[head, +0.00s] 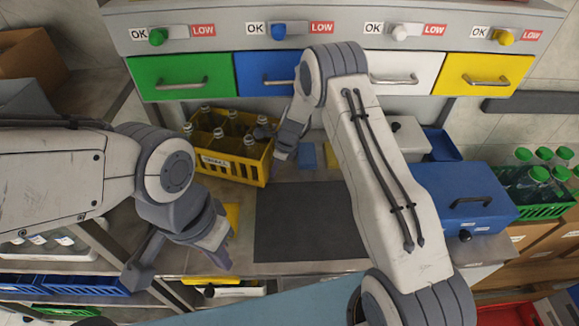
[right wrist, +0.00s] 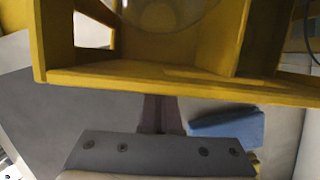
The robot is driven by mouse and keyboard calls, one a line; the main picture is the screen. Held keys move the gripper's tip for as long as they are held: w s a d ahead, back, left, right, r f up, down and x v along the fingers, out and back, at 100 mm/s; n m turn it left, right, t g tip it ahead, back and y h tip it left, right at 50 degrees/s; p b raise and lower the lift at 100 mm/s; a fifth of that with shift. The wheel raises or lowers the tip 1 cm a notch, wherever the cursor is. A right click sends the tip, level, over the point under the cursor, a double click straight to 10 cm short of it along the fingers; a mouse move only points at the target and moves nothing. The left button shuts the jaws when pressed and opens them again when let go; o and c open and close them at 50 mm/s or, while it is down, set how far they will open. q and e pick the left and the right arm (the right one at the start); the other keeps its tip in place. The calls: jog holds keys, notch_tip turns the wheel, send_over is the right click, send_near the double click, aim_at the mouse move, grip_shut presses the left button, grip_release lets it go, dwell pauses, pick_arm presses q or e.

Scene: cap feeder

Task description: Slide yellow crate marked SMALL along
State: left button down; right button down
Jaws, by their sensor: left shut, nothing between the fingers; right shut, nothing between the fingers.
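The yellow crate (head: 236,172) holds several dark bottles and stands on the bench left of centre. A white label (head: 215,162) is on its front wall, its print too small to read for sure. My right gripper (head: 281,153) is shut and empty, close beside the crate's right end. In the right wrist view the crate's yellow wall (right wrist: 180,85) fills the top, and the shut fingers (right wrist: 160,105) reach to its edge; I cannot tell if they touch it. My left gripper (head: 222,258) is shut and empty, near the bench's front edge, apart from the crate.
A dark mat (head: 310,225) lies right of the crate. A blue sponge-like block (head: 307,156) is near my right gripper and also shows in the right wrist view (right wrist: 230,127). A blue box (head: 455,197) stands at the right. Coloured drawers line the back.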

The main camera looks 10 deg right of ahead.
jog(key=shift+d, duration=0.1)
jog(key=shift+r+b, duration=0.25)
jog(key=shift+b, duration=0.05)
jog(key=s+d+b, duration=0.1)
jog(key=d, duration=0.2)
jog(key=s+d+b, duration=0.1)
jog(key=s+d, duration=0.1)
jog(key=d, duration=0.1)
jog(key=s+d+b, duration=0.2)
jog(key=d, duration=0.1)
jog(key=shift+s+d+r, duration=0.1)
jog(key=shift+d+r, duration=0.1)
jog(key=shift+d, duration=0.15)
jog(key=shift+s+d+r, duration=0.1)
jog(key=shift+s+d, duration=0.25)
jog(key=shift+d, duration=0.15)
jog(key=s+a+r+n+g, duration=0.1)
jog(key=s+a+r+n, duration=1)
jog(key=a+r+n, duration=0.3)
jog(key=s+a+r+n+h, duration=0.1)
jog(key=s+r+n, duration=0.1)
jog(key=s+n, duration=0.6)
jog(key=s+a+r+n+h, duration=0.1)
jog(key=s+r+n, duration=0.2)
jog(key=s+n, duration=0.6)
jog(key=s, duration=0.4)
jog(key=shift+a+r+g, duration=0.15)
jog(key=shift+a+g, duration=0.15)
